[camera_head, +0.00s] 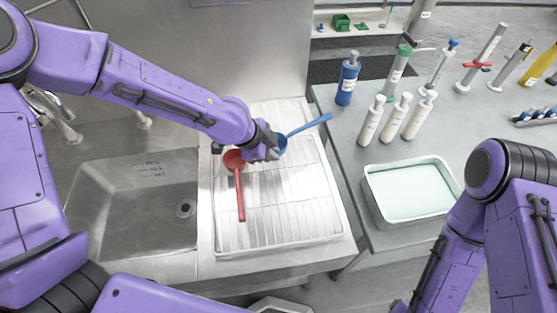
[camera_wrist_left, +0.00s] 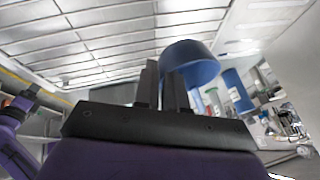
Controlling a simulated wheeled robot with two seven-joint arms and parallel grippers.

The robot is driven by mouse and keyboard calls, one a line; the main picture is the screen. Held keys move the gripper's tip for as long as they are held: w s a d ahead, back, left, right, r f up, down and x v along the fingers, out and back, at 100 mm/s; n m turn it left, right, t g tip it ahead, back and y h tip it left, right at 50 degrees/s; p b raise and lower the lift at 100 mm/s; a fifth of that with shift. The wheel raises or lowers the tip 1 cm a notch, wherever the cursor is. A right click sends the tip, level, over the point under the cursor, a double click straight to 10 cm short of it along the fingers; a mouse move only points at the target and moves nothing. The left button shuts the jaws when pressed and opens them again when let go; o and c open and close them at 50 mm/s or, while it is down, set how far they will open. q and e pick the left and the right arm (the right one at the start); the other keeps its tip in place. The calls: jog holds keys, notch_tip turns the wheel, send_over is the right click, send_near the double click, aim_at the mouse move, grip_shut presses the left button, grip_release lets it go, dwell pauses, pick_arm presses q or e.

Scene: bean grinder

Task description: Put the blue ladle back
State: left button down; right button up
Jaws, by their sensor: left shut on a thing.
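The blue ladle (camera_head: 310,126) is at my left gripper (camera_head: 272,147), over the upper part of the wire drying rack (camera_head: 290,220). Its handle points up and right, and its bowl is partly hidden by the gripper. In the left wrist view the blue bowl (camera_wrist_left: 190,62) rises just beyond the fingers of my left gripper (camera_wrist_left: 165,88), which are close together on it. A red ladle (camera_head: 240,195) lies on the rack beside the gripper, its handle toward the front. My right arm shows at the right, but its gripper is not visible.
A steel sink (camera_head: 130,200) is left of the rack. On the right counter stand a blue bottle (camera_head: 348,78), several white bottles (camera_head: 395,120) and a white tray of pale liquid (camera_head: 410,190). The front of the rack is clear.

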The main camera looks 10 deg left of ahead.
pick_arm(q)
jog(key=shift+x, duration=1.1)
jog(key=f, duration=0.1)
jog(key=f+b, duration=0.1)
jog(key=f, duration=0.1)
jog(key=shift+d, duration=0.35)
jog(key=shift+w+f+b, duration=0.15)
jog(key=shift+f+b, duration=0.1)
jog(key=shift+b, duration=0.1)
jog(key=shift+f, duration=0.15)
jog(key=c, duration=1.2)
grip_release()
